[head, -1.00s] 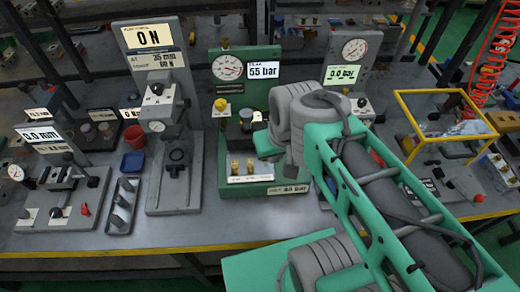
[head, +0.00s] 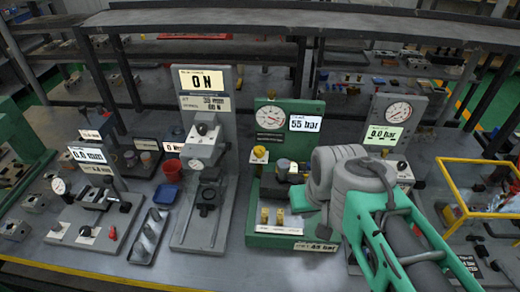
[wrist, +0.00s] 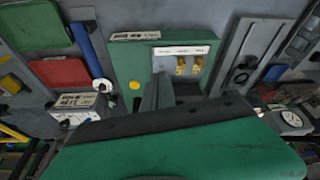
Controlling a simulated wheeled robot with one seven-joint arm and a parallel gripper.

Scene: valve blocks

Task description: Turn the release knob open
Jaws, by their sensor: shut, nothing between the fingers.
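The green test stand (head: 264,225) has a round gauge and a display reading 55 bar. A yellow knob (head: 259,154) sits on its left side above a small white label. No knob's label is legible, so I cannot tell for certain that this is the release knob. In the wrist view the same green stand (wrist: 128,62) shows from above, with brass fittings at its front. A yellow round part (wrist: 136,104) shows left of the fingers. My gripper (wrist: 160,92) is shut and empty, its grey fingers over the stand and apart from the yellow part.
A tall grey stand (head: 220,130) reading 0 N is close on the left. A grey gauge stand (head: 398,108) reading 0.0 bar is on the right, partly behind my arm. A yellow frame (head: 447,180) stands at far right. Bare bench shows in front of the green stand.

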